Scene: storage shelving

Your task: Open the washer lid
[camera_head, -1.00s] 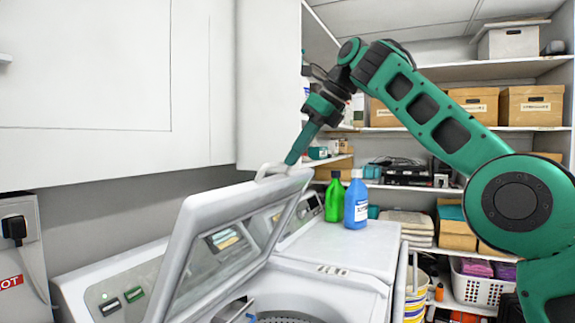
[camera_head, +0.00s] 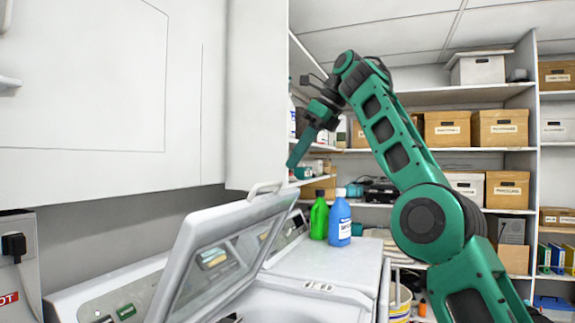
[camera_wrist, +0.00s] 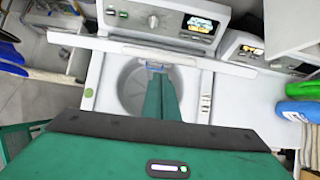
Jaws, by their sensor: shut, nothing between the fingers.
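The washer lid (camera_head: 222,245) is raised and tilted steeply, with its glass panel and its handle (camera_head: 265,188) at the top edge. The washer (camera_head: 325,272) is below it, and its round drum opening (camera_wrist: 130,90) shows in the wrist view. In the wrist view the lid's edge (camera_wrist: 100,43) appears as a pale bar across the machine. My gripper (camera_head: 293,163) is shut and empty. It is above and slightly right of the handle in the head view, apart from it. In the wrist view my gripper (camera_wrist: 157,72) points over the drum.
A green bottle (camera_head: 319,217) and a blue bottle (camera_head: 340,219) stand on the right of the washer top. White wall cabinets (camera_head: 110,95) hang above left. Shelves with cardboard boxes (camera_head: 500,127) are behind my arm. A bucket (camera_head: 398,303) stands right of the washer.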

